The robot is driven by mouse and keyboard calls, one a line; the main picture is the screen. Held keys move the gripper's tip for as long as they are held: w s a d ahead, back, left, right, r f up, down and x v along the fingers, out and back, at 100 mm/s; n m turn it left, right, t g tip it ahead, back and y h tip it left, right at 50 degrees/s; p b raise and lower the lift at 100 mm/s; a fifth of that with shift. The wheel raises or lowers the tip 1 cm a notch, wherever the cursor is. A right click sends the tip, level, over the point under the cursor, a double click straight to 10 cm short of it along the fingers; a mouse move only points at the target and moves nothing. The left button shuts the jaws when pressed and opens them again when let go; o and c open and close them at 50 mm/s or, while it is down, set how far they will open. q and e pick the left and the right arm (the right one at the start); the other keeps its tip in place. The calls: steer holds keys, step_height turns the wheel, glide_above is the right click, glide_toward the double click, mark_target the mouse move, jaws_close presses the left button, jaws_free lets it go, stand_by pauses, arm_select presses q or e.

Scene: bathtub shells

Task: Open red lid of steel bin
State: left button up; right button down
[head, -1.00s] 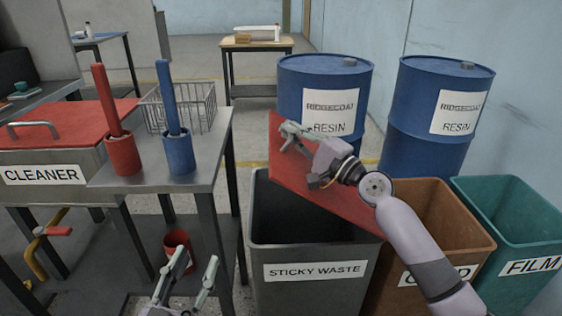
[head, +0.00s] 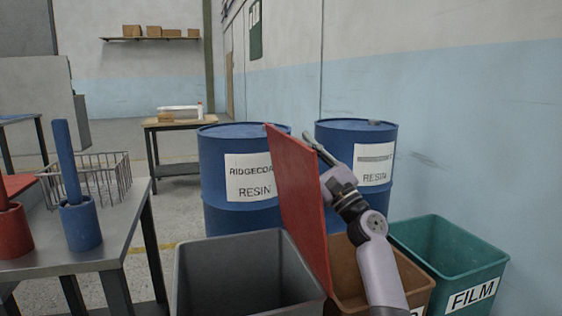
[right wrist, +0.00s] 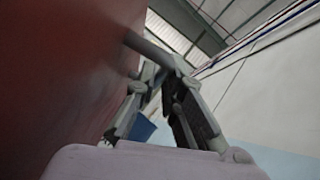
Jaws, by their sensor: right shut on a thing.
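The red lid (head: 298,200) stands steeply on edge along the right side of the steel bin (head: 208,268), and the bin's mouth is open. My right gripper (head: 318,146) is at the upper right face of the lid. In the right wrist view, the red lid (right wrist: 60,70) fills the left side, and my right gripper (right wrist: 160,75) is shut on a grey bar handle (right wrist: 146,48) that sticks out from the lid. The lid hides part of the fingers in the head view. My left gripper is not in view.
A brown bin (head: 348,285) and a green FILM bin (head: 455,255) stand to the right. Two blue resin drums (head: 225,150) (head: 340,134) stand behind. A steel table (head: 115,235) with a blue holder (head: 80,225) and wire basket (head: 105,185) is at left.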

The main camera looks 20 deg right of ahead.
steer(key=shift+d+f+m+t+h+b, duration=0.15)
steer(key=shift+d+m+t+h, duration=0.15)
steer(key=shift+d+m+h, duration=0.35)
steer(key=shift+d+f+m+t+h+b, duration=0.15)
steer(key=shift+d+m+t+h, duration=0.2)
steer(key=shift+d+m, duration=0.6)
steer(key=shift+d, duration=0.15)
steer(key=c, duration=1.9)
jaws_free()
steer(key=shift+d, duration=0.1)
steer(key=shift+o, duration=1.1)
steer(key=shift+r, duration=0.15)
steer(key=v, duration=1.2)
